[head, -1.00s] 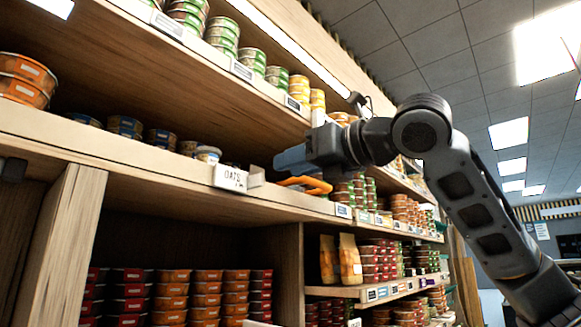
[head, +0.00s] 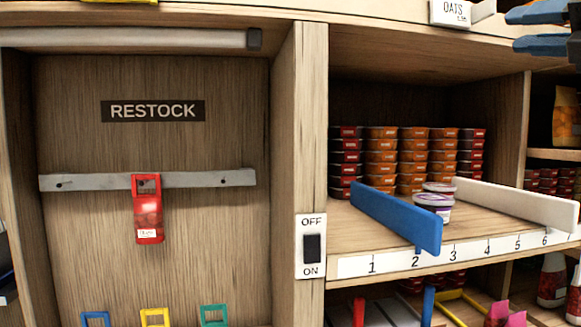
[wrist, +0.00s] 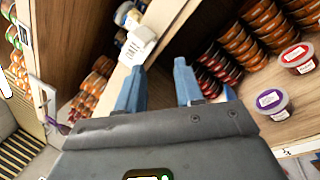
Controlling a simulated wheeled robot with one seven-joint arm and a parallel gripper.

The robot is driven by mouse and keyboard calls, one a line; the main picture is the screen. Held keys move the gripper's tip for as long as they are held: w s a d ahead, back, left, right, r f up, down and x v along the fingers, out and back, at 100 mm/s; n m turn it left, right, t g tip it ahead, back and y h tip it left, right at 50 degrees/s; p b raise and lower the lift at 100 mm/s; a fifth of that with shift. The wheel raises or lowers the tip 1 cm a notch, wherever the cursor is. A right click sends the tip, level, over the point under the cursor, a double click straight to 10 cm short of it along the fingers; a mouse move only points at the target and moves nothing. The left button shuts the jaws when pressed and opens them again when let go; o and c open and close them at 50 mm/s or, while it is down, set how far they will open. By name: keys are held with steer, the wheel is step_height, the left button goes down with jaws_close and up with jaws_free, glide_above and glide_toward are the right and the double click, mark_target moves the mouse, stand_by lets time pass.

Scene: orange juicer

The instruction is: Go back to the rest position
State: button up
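My gripper (head: 541,28) shows at the top right corner of the head view, with its two blue fingers apart. In the wrist view the blue fingers (wrist: 159,90) are also apart, with nothing between them. That label also shows beyond the left finger in the wrist view (wrist: 139,42). The rest of my arm is outside the head view.
Stacked tubs (head: 411,157) stand behind. At left, a red packet (head: 148,212) hangs on the RESTOCK rail (head: 90,182). An OFF/ON switch (head: 312,248) is on the post.

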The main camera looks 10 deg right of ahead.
steer(key=s+a+f+m+h, duration=0.1)
steer(key=a+f+m+h, duration=0.25)
steer(key=f+m, duration=1.2)
steer(key=s+a+f+m+h, duration=0.1)
steer(key=a+f+m+h, duration=0.55)
steer(key=f, duration=1.55)
steer(key=s+a+f+m+g+y, duration=0.2)
steer(key=s+a+f+m, duration=0.2)
steer(key=s+f, duration=0.55)
steer(key=s+a+f+m+g+y, duration=0.25)
steer(key=s+f, duration=0.45)
steer(key=s, duration=0.6)
steer(key=s+a+g+y, duration=0.1)
steer(key=s+y, duration=0.1)
steer(key=s, duration=0.8)
steer(key=shift+s+a+f+m, duration=0.15)
steer(key=shift+s+f+m, duration=0.2)
steer(key=shift+s, duration=0.05)
